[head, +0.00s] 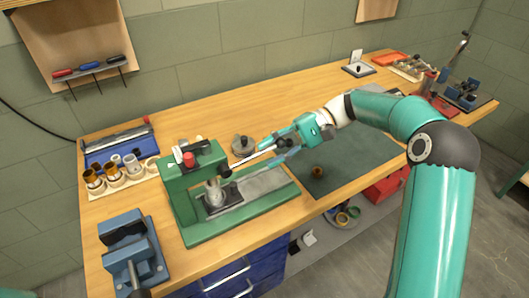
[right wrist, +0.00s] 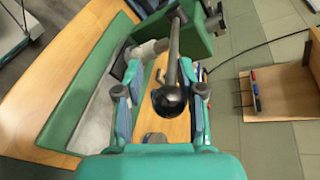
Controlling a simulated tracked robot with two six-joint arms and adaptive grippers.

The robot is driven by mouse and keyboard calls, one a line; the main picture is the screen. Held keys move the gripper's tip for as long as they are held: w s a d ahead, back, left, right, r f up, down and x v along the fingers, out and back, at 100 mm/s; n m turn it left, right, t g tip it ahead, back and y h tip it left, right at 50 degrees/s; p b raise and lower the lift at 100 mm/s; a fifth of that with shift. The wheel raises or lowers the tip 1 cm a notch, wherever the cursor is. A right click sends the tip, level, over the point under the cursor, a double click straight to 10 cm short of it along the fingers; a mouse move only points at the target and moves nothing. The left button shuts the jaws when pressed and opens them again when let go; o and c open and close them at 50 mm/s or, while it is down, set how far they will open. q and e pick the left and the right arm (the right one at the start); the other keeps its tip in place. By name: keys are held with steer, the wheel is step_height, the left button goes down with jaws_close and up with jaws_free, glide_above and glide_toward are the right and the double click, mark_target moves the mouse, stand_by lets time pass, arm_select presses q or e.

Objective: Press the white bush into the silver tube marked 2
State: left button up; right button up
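A green press (head: 178,190) stands on the bench, with a silver tube (head: 214,192) upright under its ram. The tube also shows in the right wrist view (right wrist: 150,49). I cannot read a number on it or make out a white bush in it. The press lever (head: 250,161) points right and slightly up, ending in a black ball knob (right wrist: 168,100). My right gripper (head: 287,145) is at the lever's end. In the right wrist view its fingers (right wrist: 163,95) are spread either side of the knob, with a gap showing. My left gripper is in neither view.
A cream rack (head: 122,180) with amber and pale tubes stands left of the press. A blue vise (head: 135,250) is at the front left. A dark green mat (head: 350,155) with a small brown ring (head: 317,171) lies right of the press. Shadow boards hang on the wall.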

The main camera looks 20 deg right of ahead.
steer(key=shift+d+r, duration=0.15)
steer(key=v, duration=1.1)
steer(key=shift+d, duration=0.35)
